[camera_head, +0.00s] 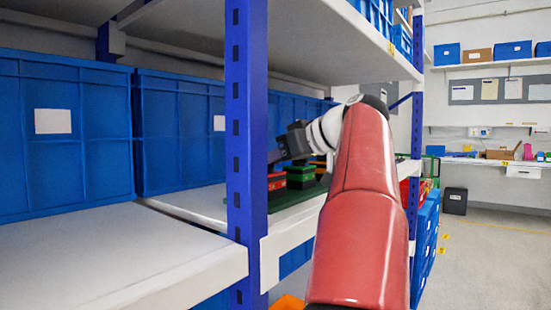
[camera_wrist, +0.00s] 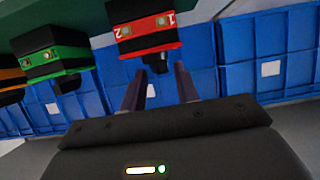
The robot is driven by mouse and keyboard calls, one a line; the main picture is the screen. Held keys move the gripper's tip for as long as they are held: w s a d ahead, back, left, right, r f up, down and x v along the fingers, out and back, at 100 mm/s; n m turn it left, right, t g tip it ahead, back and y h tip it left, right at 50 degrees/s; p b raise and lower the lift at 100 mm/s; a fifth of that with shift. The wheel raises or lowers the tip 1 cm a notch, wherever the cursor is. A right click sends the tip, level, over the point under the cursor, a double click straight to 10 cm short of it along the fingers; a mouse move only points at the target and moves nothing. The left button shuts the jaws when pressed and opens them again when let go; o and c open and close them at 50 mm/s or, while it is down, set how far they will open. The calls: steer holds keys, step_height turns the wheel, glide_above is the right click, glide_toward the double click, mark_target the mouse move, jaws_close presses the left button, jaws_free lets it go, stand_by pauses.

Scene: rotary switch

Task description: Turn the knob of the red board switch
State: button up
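The red board switch (camera_wrist: 146,36) is at the top of the wrist view, marked 1 and 2. Its black knob (camera_wrist: 157,60) points down in the picture towards my gripper (camera_wrist: 160,70). The two fingers are apart with the knob at the gap between their tips, nearer the left finger. I cannot tell whether the knob is beyond the tips or just between them. In the head view the red switch (camera_head: 277,182) is partly hidden by the blue post, below my dark gripper, whose fingertips I cannot make out there.
A green switch (camera_wrist: 52,62) and an orange one (camera_wrist: 10,82) stand beside the red one on a green board (camera_head: 295,197). A blue shelf post (camera_head: 247,150) is close to the gripper in the head view. Blue bins (camera_wrist: 268,70) line the shelf behind.

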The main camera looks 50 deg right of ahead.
jaws_close()
steer(key=shift+a, duration=0.1)
stand_by(1.2)
steer(key=shift+o, duration=1.2)
jaws_free()
steer(key=shift+s+r, duration=0.1)
steer(key=shift+s, duration=0.2)
steer(key=v, duration=0.7)
steer(key=shift+s, duration=0.1)
